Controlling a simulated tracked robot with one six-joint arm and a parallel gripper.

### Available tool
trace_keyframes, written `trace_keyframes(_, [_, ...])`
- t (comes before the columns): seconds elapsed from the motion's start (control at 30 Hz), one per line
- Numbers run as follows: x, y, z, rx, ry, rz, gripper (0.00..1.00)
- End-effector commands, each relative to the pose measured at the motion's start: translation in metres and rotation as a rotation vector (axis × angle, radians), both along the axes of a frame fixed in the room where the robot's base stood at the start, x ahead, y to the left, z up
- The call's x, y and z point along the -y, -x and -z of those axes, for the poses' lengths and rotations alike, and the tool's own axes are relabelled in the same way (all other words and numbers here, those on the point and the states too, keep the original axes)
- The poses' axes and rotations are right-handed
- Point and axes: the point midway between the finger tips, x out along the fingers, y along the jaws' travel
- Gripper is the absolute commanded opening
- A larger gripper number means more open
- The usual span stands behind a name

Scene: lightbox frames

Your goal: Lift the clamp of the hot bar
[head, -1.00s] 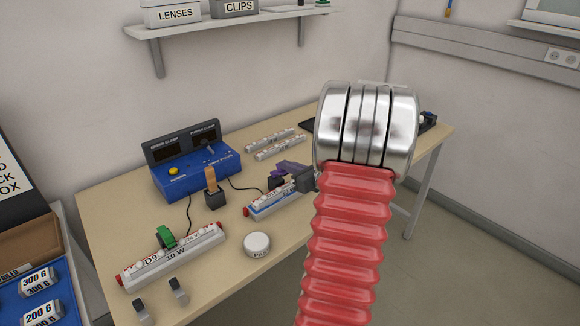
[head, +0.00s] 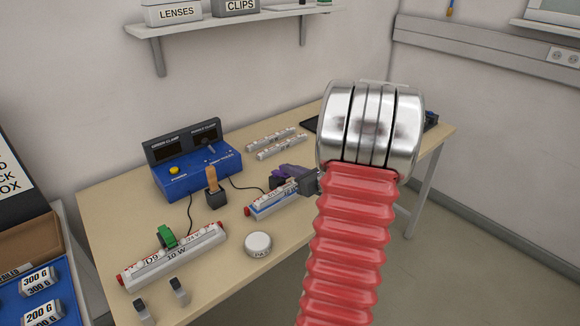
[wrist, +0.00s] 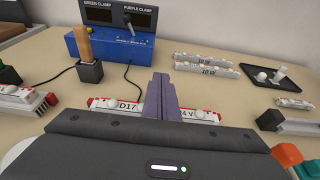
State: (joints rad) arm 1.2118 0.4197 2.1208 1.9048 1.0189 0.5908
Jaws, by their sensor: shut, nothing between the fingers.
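The white bar marked D17 and 24 V (wrist: 112,104) lies on the table; its left end shows in the head view (head: 262,207). In the head view my gripper (head: 287,174) reaches in from the right, partly behind my red arm. A cable runs to the bar beside the fingers. A green clamp (head: 167,237) sits on the bar marked D9 and 10 W (head: 172,257). I cannot tell which bar is hot.
A blue box (head: 197,172) with displays labelled green clamp and purple clamp stands at the back. A wooden-handled tool (head: 211,180) stands in a black holder. Several bars (wrist: 205,65) lie behind. A white round pan (head: 258,243) lies in front, near small grey blocks (head: 178,290).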

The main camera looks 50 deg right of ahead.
Motion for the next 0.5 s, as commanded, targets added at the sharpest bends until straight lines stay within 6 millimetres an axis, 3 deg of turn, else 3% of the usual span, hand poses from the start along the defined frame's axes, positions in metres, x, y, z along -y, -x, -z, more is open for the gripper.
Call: trace_keyframes(0.5, [-0.016,0.078,-0.028,0.016,0.010,0.003,0.00])
